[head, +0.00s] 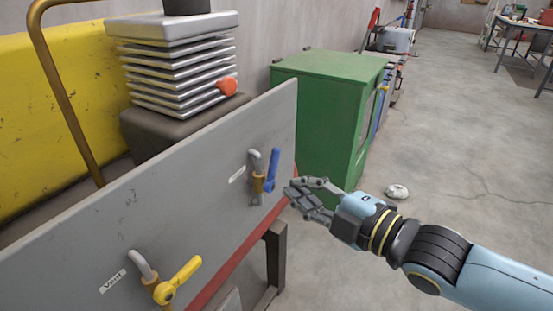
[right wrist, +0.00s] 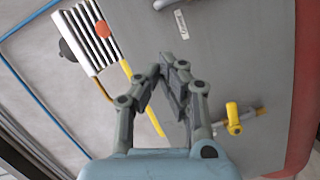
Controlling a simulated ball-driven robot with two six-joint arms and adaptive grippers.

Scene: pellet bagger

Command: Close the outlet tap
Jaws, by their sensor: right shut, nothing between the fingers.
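A tap with a blue handle (head: 273,170) and brass body is on the grey panel (head: 120,217), below a short bent grey pipe. Its handle points up, slightly tilted. The small label beside it is too small to read. A second tap with a yellow handle (head: 185,272) sits nearer, by a label reading "VENT"; a yellow-handled tap (right wrist: 233,118) also shows in the right wrist view. My right gripper (head: 291,190) is shut and empty just right of the blue handle; contact cannot be told. My left gripper is not in view.
A green cabinet (head: 320,110) stands behind the panel's far end. A finned grey block with a red knob (head: 227,86) and a yellow body (head: 40,110) lie behind the panel. Clear concrete floor (head: 450,140) extends right, with a small whitish lump (head: 397,191) on it.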

